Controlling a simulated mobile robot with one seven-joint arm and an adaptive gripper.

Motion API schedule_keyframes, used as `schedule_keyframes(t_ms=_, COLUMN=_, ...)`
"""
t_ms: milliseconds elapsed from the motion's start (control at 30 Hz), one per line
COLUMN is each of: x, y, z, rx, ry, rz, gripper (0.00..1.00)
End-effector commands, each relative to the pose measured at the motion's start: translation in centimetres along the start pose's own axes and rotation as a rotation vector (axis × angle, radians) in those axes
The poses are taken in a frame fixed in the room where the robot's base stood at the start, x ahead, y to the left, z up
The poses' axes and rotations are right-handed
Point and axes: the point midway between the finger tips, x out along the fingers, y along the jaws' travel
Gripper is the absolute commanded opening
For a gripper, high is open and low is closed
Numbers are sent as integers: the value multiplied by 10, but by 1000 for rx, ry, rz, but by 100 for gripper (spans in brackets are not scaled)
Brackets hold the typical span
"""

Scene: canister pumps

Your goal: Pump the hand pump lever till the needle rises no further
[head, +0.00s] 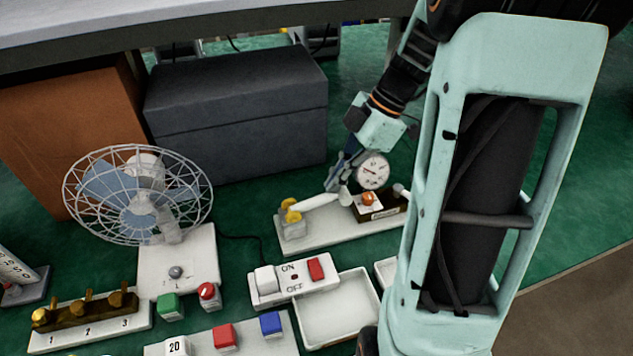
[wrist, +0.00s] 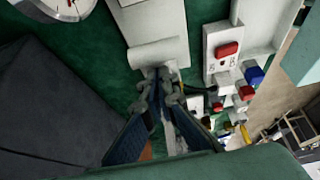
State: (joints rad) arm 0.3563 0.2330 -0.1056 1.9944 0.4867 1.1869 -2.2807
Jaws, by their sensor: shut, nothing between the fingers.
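The pump unit stands on a white base plate (head: 330,236). A pale cylindrical bar (head: 315,202), which looks like the lever, lies low between a yellow piece (head: 290,211) and my gripper (head: 337,187). The round white gauge (head: 372,171) stands just right of my gripper; its needle seems to point left, but the reading is too small to tell. In the wrist view, my gripper (wrist: 160,74) is shut and empty, tips at the near edge of the pale bar (wrist: 157,53). I cannot tell whether they touch. The gauge (wrist: 68,6) is cut off there.
A dark grey box (head: 240,115) stands behind the pump, with a caged fan (head: 138,195) to the left. A switch box (head: 293,280) and an empty white tray (head: 338,309) lie in front. My forearm covers the right side.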

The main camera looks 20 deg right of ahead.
Motion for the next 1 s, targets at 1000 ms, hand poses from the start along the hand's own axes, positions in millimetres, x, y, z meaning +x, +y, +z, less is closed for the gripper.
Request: schedule_keyframes(t_ms=1000, x=8, y=0, z=13, rx=0, ry=-3, rz=-1, gripper=0)
